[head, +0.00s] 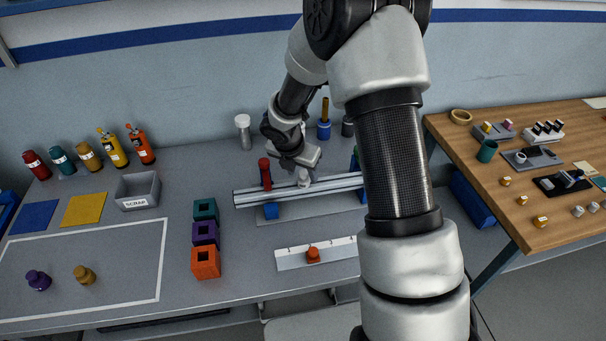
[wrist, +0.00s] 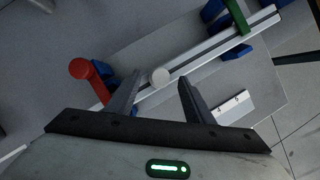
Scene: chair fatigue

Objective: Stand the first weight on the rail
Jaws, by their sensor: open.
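The silver rail (head: 248,197) lies across blue supports on the bench; it also shows in the wrist view (wrist: 208,57). In the head view my gripper (head: 302,170) is over the rail, partly hidden by my wrist.
A red post (head: 265,172) stands at the rail's left and a green one (wrist: 237,14) at its far end. A white numbered strip (head: 290,258) with an orange piece lies in front. Stacked-looking coloured blocks (head: 206,263), a scrap bin (head: 138,202) and two knobbed weights (head: 84,275) are left.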

